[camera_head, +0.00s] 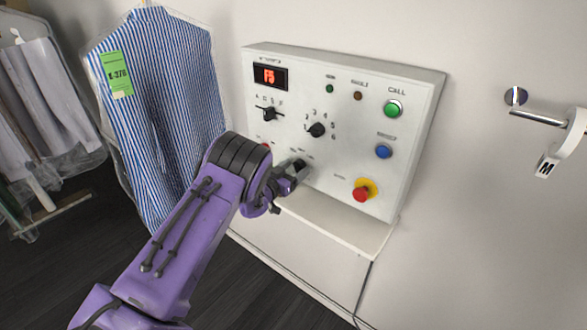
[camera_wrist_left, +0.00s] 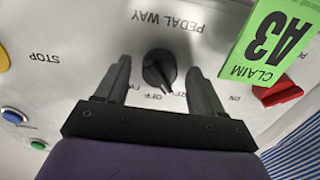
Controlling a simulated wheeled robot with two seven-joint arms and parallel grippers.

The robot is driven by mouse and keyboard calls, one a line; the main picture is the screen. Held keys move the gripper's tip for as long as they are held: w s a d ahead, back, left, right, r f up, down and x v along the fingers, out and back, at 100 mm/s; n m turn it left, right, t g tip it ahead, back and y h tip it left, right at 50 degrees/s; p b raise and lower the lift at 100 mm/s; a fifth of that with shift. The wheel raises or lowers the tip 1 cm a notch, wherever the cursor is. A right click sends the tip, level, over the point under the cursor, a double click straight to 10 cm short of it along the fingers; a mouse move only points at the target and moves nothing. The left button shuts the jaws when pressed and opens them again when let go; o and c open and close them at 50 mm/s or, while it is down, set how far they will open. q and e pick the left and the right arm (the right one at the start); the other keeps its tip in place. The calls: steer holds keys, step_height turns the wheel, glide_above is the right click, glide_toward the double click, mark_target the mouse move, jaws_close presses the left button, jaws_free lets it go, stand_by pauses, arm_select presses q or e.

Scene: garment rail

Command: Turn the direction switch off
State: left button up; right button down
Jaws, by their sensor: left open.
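The direction switch is a black rotary knob (camera_wrist_left: 158,68) labelled "PEDAL WAY" in the left wrist view, which shows the panel upside down. Its printed positions include "OFF" in the middle, with the side labels partly covered by the fingers. My left gripper (camera_wrist_left: 160,72) is open, with one finger on each side of the knob; contact cannot be told. In the head view my left gripper (camera_head: 296,172) is at the lower left of the white control panel (camera_head: 345,95) and hides the switch. My right gripper is not in view.
The panel has two other black knobs (camera_head: 268,112) (camera_head: 317,130), a red stop button (camera_head: 362,190), and blue (camera_head: 383,152) and green (camera_head: 393,108) buttons. A green "A3" tag (camera_wrist_left: 270,45) hangs close to the fingers, near a red part (camera_wrist_left: 277,93). A striped shirt (camera_head: 165,90) hangs left.

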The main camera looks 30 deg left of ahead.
arm_select(q)
steer(key=shift+c, duration=0.3)
steer(key=c, duration=1)
steer(key=shift+f, duration=0.1)
steer(key=shift+m+b, duration=3.9)
steer(key=shift+b, duration=0.25)
